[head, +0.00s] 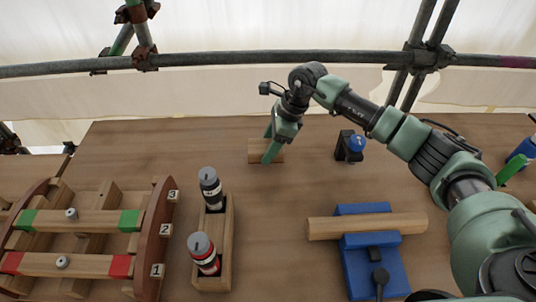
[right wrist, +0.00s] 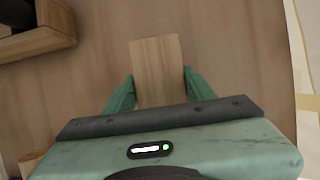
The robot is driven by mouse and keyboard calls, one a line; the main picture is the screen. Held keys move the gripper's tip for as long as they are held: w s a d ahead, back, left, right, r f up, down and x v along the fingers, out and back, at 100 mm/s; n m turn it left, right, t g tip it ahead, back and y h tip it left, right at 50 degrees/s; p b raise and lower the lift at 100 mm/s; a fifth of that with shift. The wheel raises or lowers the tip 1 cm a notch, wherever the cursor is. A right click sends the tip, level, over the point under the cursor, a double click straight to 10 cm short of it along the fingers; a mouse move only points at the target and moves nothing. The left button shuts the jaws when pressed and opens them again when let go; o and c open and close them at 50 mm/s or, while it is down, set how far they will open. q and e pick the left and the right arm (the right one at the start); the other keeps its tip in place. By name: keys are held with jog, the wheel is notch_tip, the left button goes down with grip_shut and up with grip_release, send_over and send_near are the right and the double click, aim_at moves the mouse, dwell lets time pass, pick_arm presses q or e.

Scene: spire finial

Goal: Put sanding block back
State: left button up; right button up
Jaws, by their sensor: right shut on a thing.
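The wooden block (head: 255,151), which I take for the sanding block, is at the back middle of the workbench. My right gripper (head: 270,150) reaches down over it from above, with its green fingers on the block. In the right wrist view the pale wood block (right wrist: 157,62) sits between the two fingers of my right gripper (right wrist: 160,92), which is shut on it. Its far end sticks out past the fingertips. I cannot tell whether its underside touches the bench. My left gripper is not in view.
A wooden tray (head: 227,240) holds two grey-capped bottles in front of the block. A blue vise (head: 372,265) with a wooden bar (head: 405,225) stands front right. A black and blue tool (head: 349,146) is right. A numbered rack (head: 152,235) stands left. Bench (head: 130,145) back left is clear.

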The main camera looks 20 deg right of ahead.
notch_tip(320, 180, down, 4)
jog(key=shift+f+p, duration=0.1)
jog(key=shift+p, duration=0.25)
jog(key=shift+f+b, duration=0.15)
jog(key=shift+b, duration=0.15)
jog(key=o, duration=1.3)
